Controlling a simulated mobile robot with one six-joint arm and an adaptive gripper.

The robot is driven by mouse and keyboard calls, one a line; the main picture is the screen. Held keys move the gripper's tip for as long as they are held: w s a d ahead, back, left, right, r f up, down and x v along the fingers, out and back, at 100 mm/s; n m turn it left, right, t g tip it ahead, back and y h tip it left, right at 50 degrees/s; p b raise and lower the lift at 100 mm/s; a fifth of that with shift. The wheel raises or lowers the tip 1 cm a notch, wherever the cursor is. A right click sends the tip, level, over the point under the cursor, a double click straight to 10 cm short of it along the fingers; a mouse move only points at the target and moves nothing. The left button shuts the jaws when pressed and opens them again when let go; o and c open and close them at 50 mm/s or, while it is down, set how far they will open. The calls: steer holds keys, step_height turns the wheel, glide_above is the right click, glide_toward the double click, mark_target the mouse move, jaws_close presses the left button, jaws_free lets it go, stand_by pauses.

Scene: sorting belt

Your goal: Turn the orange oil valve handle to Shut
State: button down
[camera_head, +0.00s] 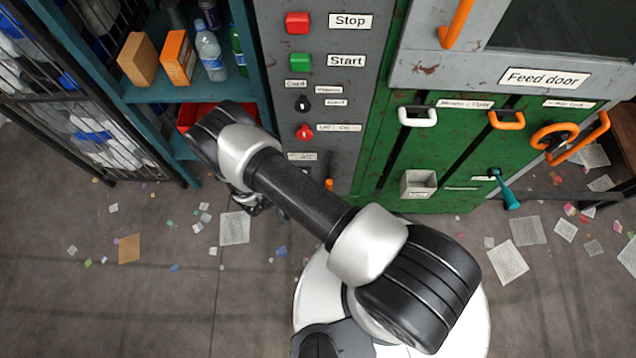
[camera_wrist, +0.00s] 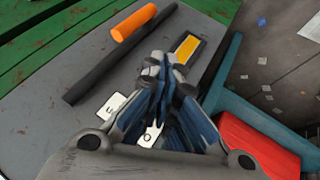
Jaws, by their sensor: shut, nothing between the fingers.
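An orange handle grip (camera_head: 329,184) shows low on the grey control panel, partly behind my arm. In the wrist view an orange cylindrical grip (camera_wrist: 133,22) stands beside a long dark bar on the grey panel. I cannot read a label that names it as the oil valve. White label plates (camera_wrist: 110,105) by my fingers are partly hidden, so their words cannot be read. My gripper (camera_wrist: 156,68) is shut and empty in front of the panel, below and right of the orange grip and apart from it. In the head view my arm mostly hides the gripper.
A yellow-filled window (camera_wrist: 187,48) lies just right of my fingertips. A red bin (camera_head: 187,115) and teal shelf (camera_head: 180,92) stand left of the panel. The green machine (camera_head: 375,130) on the right carries other orange handles and an orange wheel (camera_head: 553,136). Paper scraps litter the floor.

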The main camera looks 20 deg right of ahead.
steer(key=shift+d+f, duration=0.1)
steer(key=w+d+f+b, duration=0.2)
steer(key=d+f+b, duration=0.1)
steer(key=d+f, duration=0.4)
steer(key=shift+w+d+f, duration=0.35)
steer(key=shift+w+d, duration=0.05)
steer(key=shift+d, duration=0.55)
steer(key=shift+d+r, duration=0.1)
steer(key=shift+s+d+y+p, duration=0.1)
steer(key=shift+d+y+p, duration=0.1)
steer(key=shift+y+p, duration=0.1)
